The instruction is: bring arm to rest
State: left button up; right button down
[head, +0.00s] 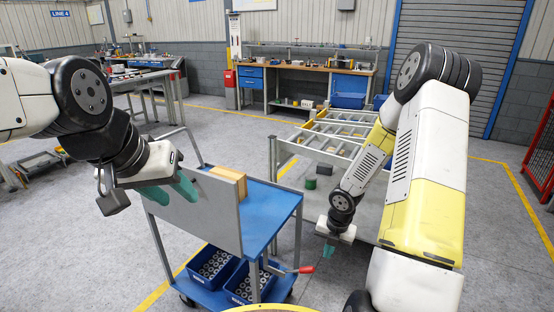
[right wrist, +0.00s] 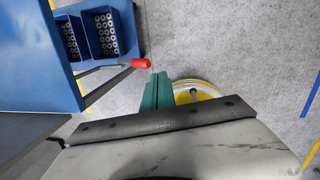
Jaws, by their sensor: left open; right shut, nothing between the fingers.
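My left gripper (head: 170,192) has teal fingers that are spread apart. It hangs in front of the grey panel of the blue cart, at the left of the head view, with nothing between the fingers. My right gripper (head: 328,251) points down to the right of the cart, over the floor. In the right wrist view its teal fingers (right wrist: 157,92) are together and hold nothing. The red knob (right wrist: 140,63) of a lever on the cart is just beyond those fingertips in that view.
The blue cart (head: 262,212) carries a tan block (head: 229,180) on top and blue bins (head: 212,264) of ring-shaped parts below. A roller conveyor (head: 335,140) stands behind my right arm. A workbench (head: 310,70) lines the back wall. Grey floor is open at right.

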jog(key=s+r+m+t+h, duration=0.1)
jog(key=s+r+m, duration=0.1)
jog(key=r+m, duration=0.8)
jog(key=s+r+m+t+h, duration=0.15)
jog(key=r+m, duration=0.35)
jog(key=r, duration=0.8)
jog(key=s+a+r+m+t+y, duration=0.1)
jog(key=s+a+r+m+y, duration=0.1)
jog(key=s+a+r+m, duration=0.2)
jog(key=s+a+r+m+t+y, duration=0.1)
jog(key=s+a+r+m, duration=0.3)
jog(key=s+r+m, duration=0.5)
jog(key=shift+s+r+m+y, duration=0.3)
jog(key=shift+s+m+y, duration=0.2)
jog(key=shift+m, duration=0.5)
